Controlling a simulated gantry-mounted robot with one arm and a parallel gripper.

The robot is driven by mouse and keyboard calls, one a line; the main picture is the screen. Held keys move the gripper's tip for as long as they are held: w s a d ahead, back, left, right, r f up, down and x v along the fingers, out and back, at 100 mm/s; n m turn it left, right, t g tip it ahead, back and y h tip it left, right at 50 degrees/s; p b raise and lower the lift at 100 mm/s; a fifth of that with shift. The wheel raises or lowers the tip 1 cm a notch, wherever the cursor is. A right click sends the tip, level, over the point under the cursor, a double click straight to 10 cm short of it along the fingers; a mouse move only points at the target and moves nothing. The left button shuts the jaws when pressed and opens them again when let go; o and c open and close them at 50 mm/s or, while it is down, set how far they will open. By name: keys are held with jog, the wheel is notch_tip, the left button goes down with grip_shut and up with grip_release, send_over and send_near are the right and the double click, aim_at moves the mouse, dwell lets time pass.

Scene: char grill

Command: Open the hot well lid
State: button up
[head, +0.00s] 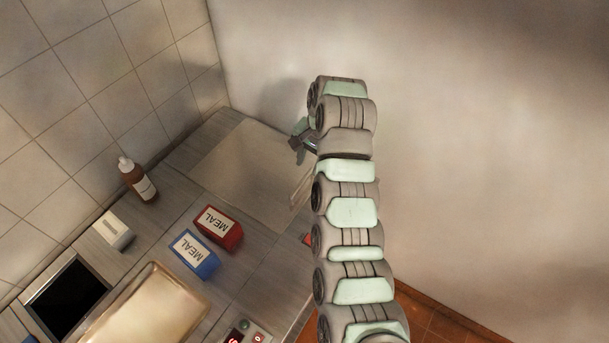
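I cannot tell for sure which surface is the hot well lid. A beige, rounded metal panel (150,308) lies shut or flat on the counter at the lower left, cut off by the bottom edge. A flat pale square panel (240,165) is set in the far end of the counter and looks level. A thin light bar (301,188) runs along its right edge, partly behind my arm. My gripper (300,138) is above the far right corner of the square panel, apart from the beige panel. My arm partly hides it, and its finger opening is unclear.
A red MEAL box (219,230) and a blue MEAL box (194,256) stand between the panels. A brown bottle (137,181), a small white box (114,231) and a black-topped device (66,298) line the tiled wall. A plain wall rises behind my arm.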

aim_at(303, 180)
jog(key=f, duration=0.2)
jog(key=f+p, duration=0.1)
jog(key=f, duration=0.2)
jog(key=w+a+f, duration=0.1)
jog(key=f, duration=0.1)
jog(key=shift+a+f+p, duration=0.1)
jog(key=shift+f+p, duration=0.05)
jog(key=shift+p, duration=0.2)
jog(key=shift+c, duration=0.3)
grip_shut()
jog(key=shift+s, duration=0.1)
dwell(0.6)
